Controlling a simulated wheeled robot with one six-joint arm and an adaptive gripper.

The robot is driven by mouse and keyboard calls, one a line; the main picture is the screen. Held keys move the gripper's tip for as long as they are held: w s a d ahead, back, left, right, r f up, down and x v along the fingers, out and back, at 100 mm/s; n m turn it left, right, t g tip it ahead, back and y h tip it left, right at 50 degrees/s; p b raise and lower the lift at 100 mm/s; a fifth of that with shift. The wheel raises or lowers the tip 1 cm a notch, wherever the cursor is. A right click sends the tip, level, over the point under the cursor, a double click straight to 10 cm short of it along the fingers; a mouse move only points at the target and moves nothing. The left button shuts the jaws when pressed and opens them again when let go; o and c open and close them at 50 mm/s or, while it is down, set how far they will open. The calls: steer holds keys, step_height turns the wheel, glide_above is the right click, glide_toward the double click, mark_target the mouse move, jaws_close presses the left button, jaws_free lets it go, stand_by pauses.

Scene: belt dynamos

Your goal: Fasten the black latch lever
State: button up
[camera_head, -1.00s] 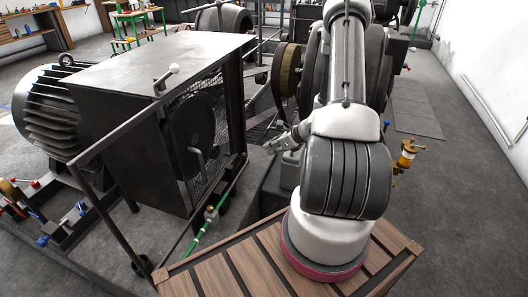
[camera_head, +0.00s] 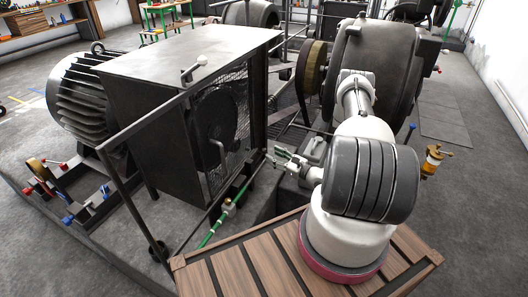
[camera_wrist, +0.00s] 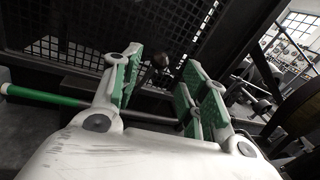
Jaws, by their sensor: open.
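My gripper (camera_wrist: 160,82) is open in the wrist view, its green-padded fingers spread before a dark mesh guard. A small dark knob-like part (camera_wrist: 160,62) shows between the fingertips, apart from both pads. It may be the black latch lever, but it is too dark to be sure. In the head view my gripper (camera_head: 283,156) is low, just right of the black guard box (camera_head: 160,125). A dark bent handle (camera_head: 217,148) shows on the box's mesh side. I cannot tell whether it is the same part.
A green-and-grey pipe (camera_wrist: 45,97) runs across behind my fingers; it also shows in the head view (camera_head: 218,220). A large dynamo (camera_head: 375,70) stands beyond my arm.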

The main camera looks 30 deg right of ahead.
mark_target(264, 150)
steer(key=x, duration=0.6)
steer(key=shift+w, duration=0.2)
steer(key=shift+a, duration=0.15)
jaws_close()
